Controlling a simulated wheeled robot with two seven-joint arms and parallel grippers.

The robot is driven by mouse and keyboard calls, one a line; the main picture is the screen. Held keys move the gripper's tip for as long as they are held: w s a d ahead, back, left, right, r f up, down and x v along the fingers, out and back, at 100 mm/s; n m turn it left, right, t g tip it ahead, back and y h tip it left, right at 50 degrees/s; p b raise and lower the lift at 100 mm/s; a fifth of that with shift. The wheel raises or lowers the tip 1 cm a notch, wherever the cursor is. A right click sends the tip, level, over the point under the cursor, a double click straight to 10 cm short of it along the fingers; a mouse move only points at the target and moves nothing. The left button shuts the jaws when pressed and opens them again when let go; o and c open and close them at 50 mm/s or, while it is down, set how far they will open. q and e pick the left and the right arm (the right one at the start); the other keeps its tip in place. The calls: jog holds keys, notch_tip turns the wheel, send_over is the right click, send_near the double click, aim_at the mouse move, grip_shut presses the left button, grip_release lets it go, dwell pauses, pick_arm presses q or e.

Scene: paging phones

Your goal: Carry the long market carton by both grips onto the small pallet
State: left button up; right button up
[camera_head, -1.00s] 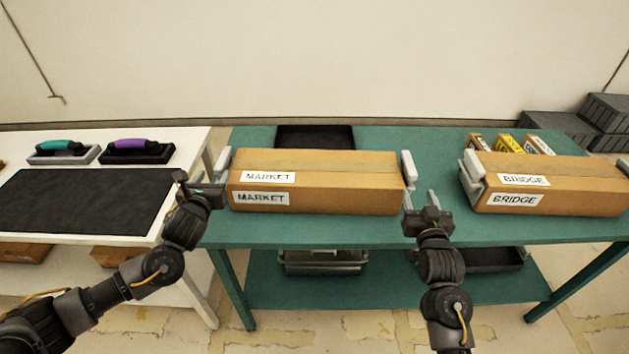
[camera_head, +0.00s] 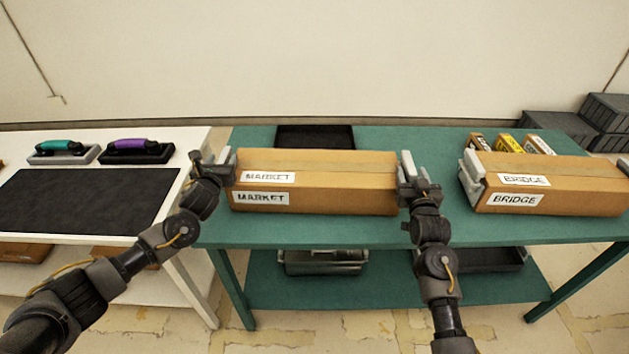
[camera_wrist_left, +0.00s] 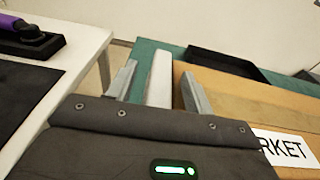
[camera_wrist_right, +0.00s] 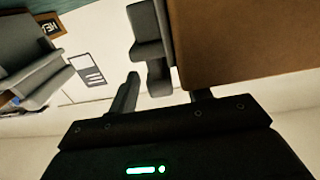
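The long market carton (camera_head: 315,185) is a brown box with two MARKET labels, lying on the teal table (camera_head: 330,232). It has a pale grip at each end. My left gripper (camera_head: 213,160) is at its left end. In the left wrist view its open fingers stand either side of the pale grip (camera_wrist_left: 160,78), with gaps visible. My right gripper (camera_head: 418,168) is at the right end. In the right wrist view its fingers are apart, with the dark-looking grip (camera_wrist_right: 150,45) between them. I cannot tell for sure which thing is the small pallet.
A dark flat mat or slab (camera_head: 80,200) lies on the white table at left, below two handled tools (camera_head: 137,151). A black tray (camera_head: 315,137) sits behind the carton. A similar BRIDGE carton (camera_head: 550,185) stands close at right, with small boxes (camera_head: 508,144) behind it.

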pick_arm(q)
grip_shut()
pick_arm(e)
grip_shut()
pick_arm(q)
jog(key=shift+a, duration=0.1)
dwell(0.8)
jog(key=shift+w+r, duration=0.1)
jog(key=shift+r, duration=0.1)
pick_arm(e)
jog(key=shift+r, duration=0.15)
